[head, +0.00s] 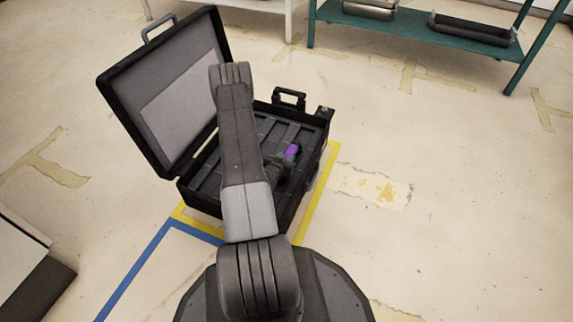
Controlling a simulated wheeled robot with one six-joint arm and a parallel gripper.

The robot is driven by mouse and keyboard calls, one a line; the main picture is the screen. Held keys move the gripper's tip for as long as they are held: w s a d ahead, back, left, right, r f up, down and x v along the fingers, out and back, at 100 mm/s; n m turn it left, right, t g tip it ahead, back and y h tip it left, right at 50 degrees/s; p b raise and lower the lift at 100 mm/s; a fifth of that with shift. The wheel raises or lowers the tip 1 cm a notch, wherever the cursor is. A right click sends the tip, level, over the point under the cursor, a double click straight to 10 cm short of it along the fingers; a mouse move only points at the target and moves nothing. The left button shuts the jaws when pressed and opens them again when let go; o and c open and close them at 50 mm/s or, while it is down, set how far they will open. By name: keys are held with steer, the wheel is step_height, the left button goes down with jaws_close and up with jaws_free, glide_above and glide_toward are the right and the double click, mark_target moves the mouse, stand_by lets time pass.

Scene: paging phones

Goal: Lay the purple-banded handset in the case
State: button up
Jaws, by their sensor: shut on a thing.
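The black case (319,125) stands open on the floor with its lid (120,95) tipped back to the left. Its inside has several dark slots, partly hidden behind my arm. The purple band of the handset (291,151) shows at the right part of the case opening. The rest of the handset is dark and hard to make out. My gripper (283,160) is at the handset, over or in the right side of the case, and is shut on it. I cannot tell whether the handset touches the case floor.
Yellow tape (318,198) and blue tape (137,268) mark the floor around the case. A green shelf (420,32) with dark items stands at the back right, and a white one (262,6) at the back. The floor to the right is clear.

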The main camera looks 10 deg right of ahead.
steer(key=shift+f, duration=1.1)
steer(key=shift+f, duration=0.15)
steer(key=o, duration=1.1)
steer(key=shift+s+a+r, duration=0.15)
steer(key=shift+s+r, duration=0.05)
steer(key=shift+r, duration=0.1)
steer(key=p+v, duration=0.2)
steer(key=v, duration=0.5)
steer(key=shift+f, duration=0.1)
